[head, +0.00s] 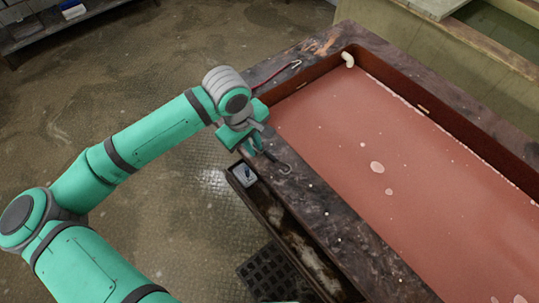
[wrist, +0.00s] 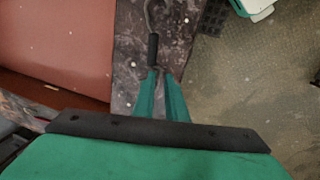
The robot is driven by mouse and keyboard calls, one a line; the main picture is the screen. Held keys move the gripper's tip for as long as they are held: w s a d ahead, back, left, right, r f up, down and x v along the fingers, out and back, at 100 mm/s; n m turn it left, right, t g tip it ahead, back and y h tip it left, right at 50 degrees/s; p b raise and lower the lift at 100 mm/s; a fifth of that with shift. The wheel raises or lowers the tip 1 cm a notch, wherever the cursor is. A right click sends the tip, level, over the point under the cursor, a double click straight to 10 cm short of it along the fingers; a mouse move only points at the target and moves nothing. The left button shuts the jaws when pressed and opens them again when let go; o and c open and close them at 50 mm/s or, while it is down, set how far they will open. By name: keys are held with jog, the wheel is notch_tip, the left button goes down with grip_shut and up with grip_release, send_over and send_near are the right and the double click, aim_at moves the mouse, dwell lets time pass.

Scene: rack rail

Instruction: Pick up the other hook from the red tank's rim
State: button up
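The red tank (head: 335,130) holds pale red liquid, inside a wide dark stone-like rim (head: 325,215). A metal hook with a dark handle (head: 280,163) lies on the near-left rim. In the wrist view its black handle (wrist: 153,48) ends at my fingertips, with the wire running away from them. My gripper (head: 257,150) is low over this rim. In the wrist view its two green fingers (wrist: 160,73) stand slightly apart, and the handle lines up with the left finger. A second hook with a red handle (head: 280,74) lies on the tank's far-left corner, away from my gripper.
A narrow dark trough (head: 290,235) runs along the rim's outer side, with a small pale box (head: 244,174) at its end. A black grate (head: 268,272) lies on the floor. A pale fitting (head: 347,59) sits at the tank's far corner. The floor at left is open.

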jog(key=shift+f, duration=0.1)
jog(key=shift+c, duration=0.2)
grip_shut()
